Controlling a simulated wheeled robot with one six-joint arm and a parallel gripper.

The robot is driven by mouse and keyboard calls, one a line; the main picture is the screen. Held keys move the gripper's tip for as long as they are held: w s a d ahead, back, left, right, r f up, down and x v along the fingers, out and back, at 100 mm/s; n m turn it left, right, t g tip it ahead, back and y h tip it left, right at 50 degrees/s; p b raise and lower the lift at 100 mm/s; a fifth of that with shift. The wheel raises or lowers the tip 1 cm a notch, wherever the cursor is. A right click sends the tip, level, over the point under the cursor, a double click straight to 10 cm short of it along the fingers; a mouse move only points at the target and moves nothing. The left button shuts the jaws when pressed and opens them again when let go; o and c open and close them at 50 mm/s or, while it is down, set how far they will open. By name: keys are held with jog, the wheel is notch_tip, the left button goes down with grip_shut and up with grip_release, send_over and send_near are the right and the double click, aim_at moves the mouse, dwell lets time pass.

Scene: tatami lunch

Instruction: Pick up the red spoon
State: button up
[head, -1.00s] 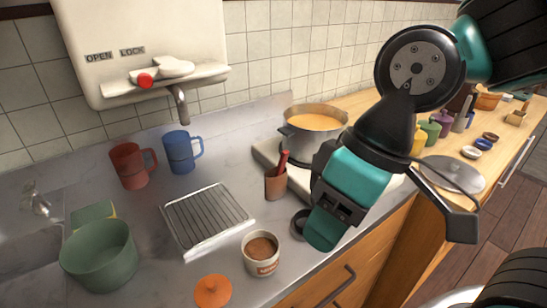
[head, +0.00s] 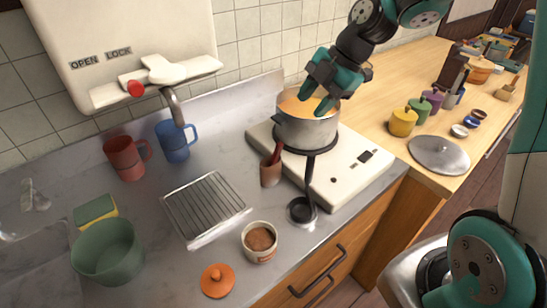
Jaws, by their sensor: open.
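The red spoon (head: 277,152) stands tilted in a brown cup (head: 270,173) on the counter, left of the stove. Its upper end sticks out above the rim, and its lower end is hidden inside the cup. My gripper (head: 315,97) is open, with its teal fingers pointing down over the pot (head: 306,130) of orange soup. It is up and to the right of the spoon in the picture, apart from it. Its fingers cover part of the pot's opening, and I cannot tell how high above the soup they are.
The pot stands on a white stove (head: 345,178). A black ladle-like utensil (head: 302,211) lies in front. A wire rack (head: 203,205), an open tub (head: 259,243), an orange lid (head: 217,281) and red (head: 125,160) and blue (head: 173,143) mugs surround the cup's left side.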

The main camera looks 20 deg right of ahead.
jog(key=p, duration=0.2)
send_over(274, 155)
jog(key=d, duration=0.3)
jog(key=f, duration=0.6)
jog(key=s+f, duration=0.1)
jog(key=f, duration=0.2)
jog(key=shift+f, duration=0.25)
jog(key=shift+p+x, duration=1.15)
jog(key=shift+x, duration=1.55)
jog(key=shift+a, duration=0.15)
jog(key=shift+c, duration=0.2)
grip_shut()
